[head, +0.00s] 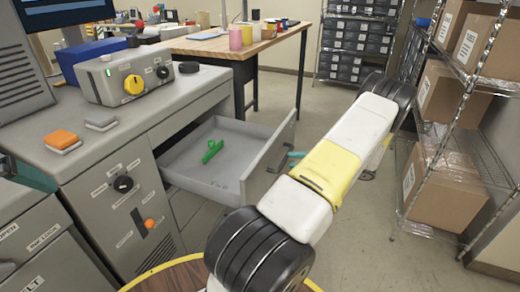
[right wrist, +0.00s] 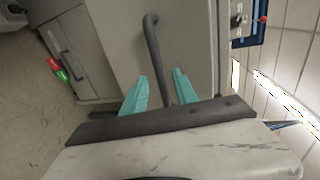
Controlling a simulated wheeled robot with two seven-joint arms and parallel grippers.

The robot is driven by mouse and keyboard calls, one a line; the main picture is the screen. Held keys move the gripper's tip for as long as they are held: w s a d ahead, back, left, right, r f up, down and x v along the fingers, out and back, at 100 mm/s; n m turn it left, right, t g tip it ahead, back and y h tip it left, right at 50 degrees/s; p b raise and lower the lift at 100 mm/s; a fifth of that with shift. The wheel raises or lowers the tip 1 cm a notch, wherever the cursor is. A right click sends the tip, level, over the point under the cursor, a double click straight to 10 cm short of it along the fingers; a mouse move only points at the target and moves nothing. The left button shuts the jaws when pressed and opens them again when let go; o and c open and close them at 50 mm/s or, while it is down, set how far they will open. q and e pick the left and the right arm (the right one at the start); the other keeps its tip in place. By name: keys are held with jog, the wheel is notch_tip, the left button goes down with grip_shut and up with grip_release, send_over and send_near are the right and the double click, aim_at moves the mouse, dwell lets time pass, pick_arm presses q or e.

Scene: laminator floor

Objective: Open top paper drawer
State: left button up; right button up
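The paper drawer (head: 222,187) is pulled out of the grey machine in the head view. Its interior shows, with a green object (head: 212,150) lying inside. The drawer's dark handle (head: 283,143) is on its front panel, and also shows in the right wrist view (right wrist: 153,42). My right gripper (right wrist: 161,74) has its two teal fingers apart, one on each side of the handle bar, with gaps visible. In the head view, a teal fingertip (head: 296,154) shows beside the handle. A dark and teal part at the left edge appears to be my left gripper (head: 28,174), mostly hidden.
A control box (head: 124,76) with a yellow knob stands on the machine top. A wooden table (head: 232,45) with cups is behind. A wire shelf (head: 470,145) with cardboard boxes is at the right. Bare floor (head: 345,235) lies between drawer and shelf.

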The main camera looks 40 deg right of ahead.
jog(key=shift+v, duration=1.65)
